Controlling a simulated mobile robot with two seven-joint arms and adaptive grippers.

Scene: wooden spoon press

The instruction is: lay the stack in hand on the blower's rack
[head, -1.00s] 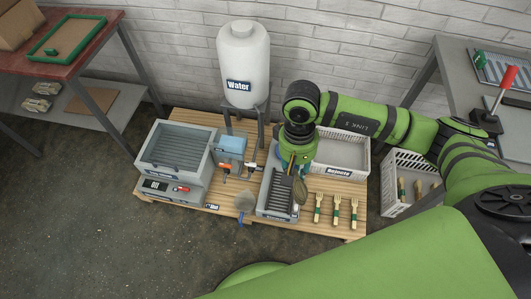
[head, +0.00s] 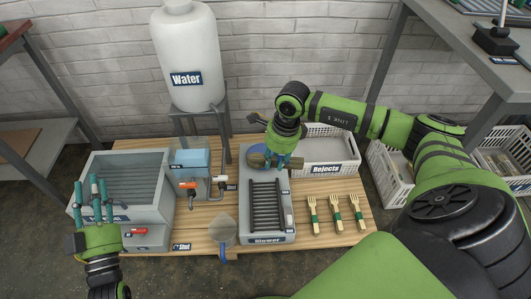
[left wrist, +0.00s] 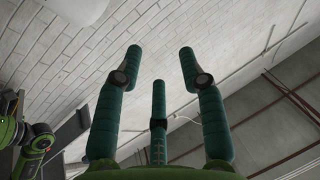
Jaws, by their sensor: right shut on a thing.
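The blower (head: 281,236) is a grey unit with a dark slatted rack (head: 266,205) on top, and no objects lie on the slats that show. My right gripper (head: 278,161) points down over the blower's far end. It is shut on the stack (head: 257,160), of which a brown rounded part shows left of the fingers. The rest is hidden by the gripper, and I cannot tell whether the stack touches the blower. My left gripper (head: 96,200) stands at the left with its fingers up, spread and empty. It also shows open in the left wrist view (left wrist: 158,75).
Three wooden forks (head: 335,213) lie to the right. The Rejects crate (head: 325,150) and white water tank (head: 186,50) stand behind.

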